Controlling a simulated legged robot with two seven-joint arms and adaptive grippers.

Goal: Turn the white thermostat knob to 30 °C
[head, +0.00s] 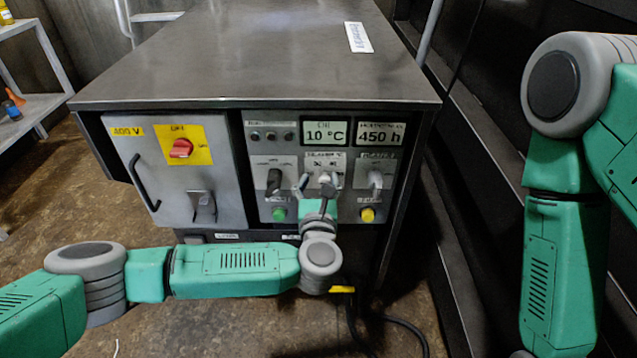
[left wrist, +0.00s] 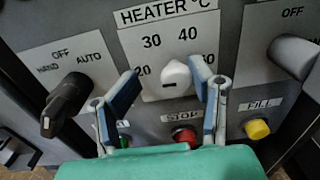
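The white thermostat knob (left wrist: 175,76) sits on the heater panel (left wrist: 185,20), under the label HEATER °C. The numbers 20, 30 and 40 show around it, and a short dark mark is on its face. My left gripper (left wrist: 166,70) is open, with one finger to the left and one to the right of the knob. I see a gap on each side of the knob. In the head view my left gripper (head: 316,184) is in front of the panel and partly hides the knob. The temperature display (head: 325,132) reads 10 °C. My right gripper is out of view.
A black HAND/OFF/AUTO switch (left wrist: 66,103) is on the left and a grey knob (left wrist: 293,56) on the right. Below are a green button (head: 279,214), a red stop button (left wrist: 184,135) and a yellow button (head: 367,215). A red switch (head: 181,148) is on the cabinet door.

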